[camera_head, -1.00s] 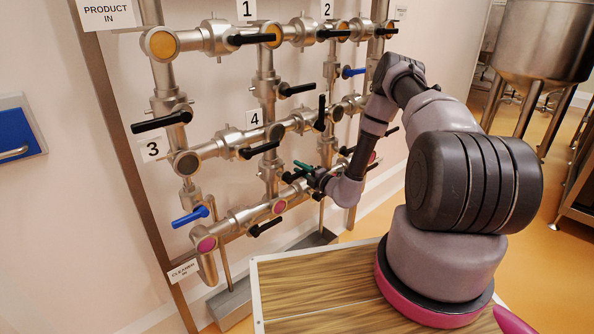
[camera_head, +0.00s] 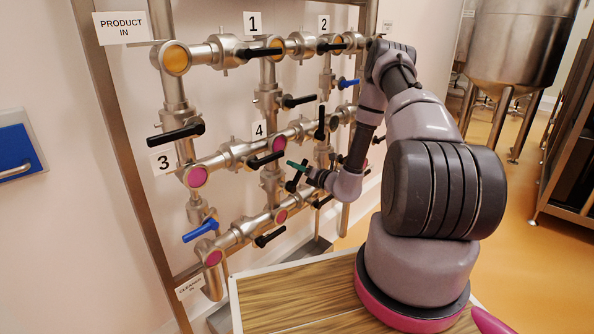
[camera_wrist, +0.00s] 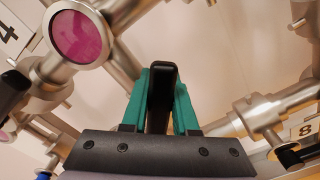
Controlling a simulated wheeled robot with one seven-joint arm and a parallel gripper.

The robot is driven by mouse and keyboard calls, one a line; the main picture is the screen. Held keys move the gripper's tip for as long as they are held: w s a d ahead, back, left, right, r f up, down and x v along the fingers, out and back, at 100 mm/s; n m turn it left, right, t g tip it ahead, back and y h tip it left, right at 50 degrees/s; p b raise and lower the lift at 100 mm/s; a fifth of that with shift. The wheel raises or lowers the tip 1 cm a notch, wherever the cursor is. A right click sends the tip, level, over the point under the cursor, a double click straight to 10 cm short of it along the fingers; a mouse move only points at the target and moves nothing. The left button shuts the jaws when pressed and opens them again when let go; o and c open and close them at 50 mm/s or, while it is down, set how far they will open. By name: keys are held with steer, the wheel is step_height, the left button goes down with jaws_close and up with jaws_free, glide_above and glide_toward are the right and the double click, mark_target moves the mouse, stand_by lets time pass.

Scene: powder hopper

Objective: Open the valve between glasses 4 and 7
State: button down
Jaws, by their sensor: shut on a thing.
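My gripper (camera_head: 300,172), with green fingers, is at the pipe rack just below and right of pink sight glass 4 (camera_head: 279,144). In the wrist view my gripper (camera_wrist: 160,88) is shut on a black valve handle (camera_wrist: 161,70), which stands between the fingers. Glass 4 (camera_wrist: 80,37) shows pink at the upper left there, beside its label. A vertical pipe (camera_head: 272,184) runs from glass 4 down to another pink glass (camera_head: 281,216), whose label I cannot see. The held valve's body is mostly hidden, so its exact handle angle is unclear.
Other black handles sit close by, one left of my gripper (camera_head: 265,160) and one below it (camera_head: 270,236). A blue handle (camera_head: 201,230) is at lower left. A wooden-topped surface (camera_head: 300,297) lies in front.

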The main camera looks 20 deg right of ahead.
steer(key=shift+s+a+r+n, duration=0.25)
steer(key=shift+s+a+n, duration=0.45)
steer(key=shift+n, duration=0.75)
steer(key=shift+s+a+r+n, duration=0.35)
steer(key=shift+a+n, duration=0.65)
steer(key=shift+n, duration=0.5)
steer(key=shift+s+a+r+n, duration=0.2)
steer(key=shift+s+a+n, duration=0.5)
steer(key=shift+n, duration=0.75)
steer(key=shift+a+n, duration=0.3)
steer(key=shift+a, duration=0.15)
steer(key=shift+a+f, duration=0.1)
steer(key=shift+a, duration=0.1)
steer(key=c, duration=0.7)
jaws_free()
steer(key=shift+a, duration=0.1)
steer(key=shift+w+d+r, duration=0.15)
steer(key=shift+d+r, duration=0.05)
steer(key=shift+d, duration=0.2)
